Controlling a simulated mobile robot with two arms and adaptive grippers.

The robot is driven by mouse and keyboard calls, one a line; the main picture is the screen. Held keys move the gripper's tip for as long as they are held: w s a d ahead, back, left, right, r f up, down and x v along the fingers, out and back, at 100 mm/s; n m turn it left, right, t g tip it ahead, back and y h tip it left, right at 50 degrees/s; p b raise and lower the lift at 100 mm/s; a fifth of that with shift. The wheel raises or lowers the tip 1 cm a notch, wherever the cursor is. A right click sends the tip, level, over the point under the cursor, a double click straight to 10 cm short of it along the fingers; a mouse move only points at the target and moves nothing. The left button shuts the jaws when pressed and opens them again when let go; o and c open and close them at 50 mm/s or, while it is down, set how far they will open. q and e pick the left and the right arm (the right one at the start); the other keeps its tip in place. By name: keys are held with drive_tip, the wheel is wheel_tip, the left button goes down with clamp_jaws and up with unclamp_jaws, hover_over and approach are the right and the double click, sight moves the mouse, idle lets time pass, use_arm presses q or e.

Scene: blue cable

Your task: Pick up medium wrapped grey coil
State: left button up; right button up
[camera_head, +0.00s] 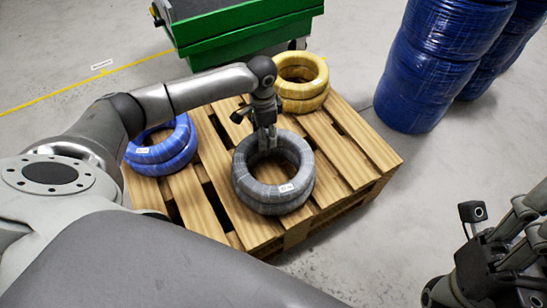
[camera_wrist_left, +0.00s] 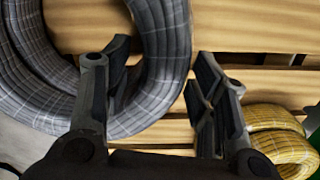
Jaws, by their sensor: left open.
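A grey wrapped coil (camera_head: 247,192) with a small white label lies on the wooden pallet, at its right front. My left gripper (camera_head: 267,142) points down at the coil's far side and is open. In the left wrist view, the wall of the grey coil (camera_wrist_left: 166,45) runs between the two open fingers (camera_wrist_left: 160,75), with the left finger over the coil's inner side and the right finger beyond its outer edge. I cannot tell whether either finger touches it. My right gripper (camera_head: 490,262) is at the lower right, away from the pallet; its fingers are not clear.
The pallet (camera_head: 345,150) also holds a blue coil (camera_head: 160,155) at left and a yellow coil (camera_head: 303,88) behind. A green cart (camera_head: 235,30) stands at the back. Tall blue wrapped stacks (camera_head: 415,85) stand at right. The floor between them and the pallet is clear.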

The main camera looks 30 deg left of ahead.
use_arm(q)
drive_tip(key=shift+f, duration=0.45)
drive_tip(key=shift+r, duration=0.1)
clamp_jaws()
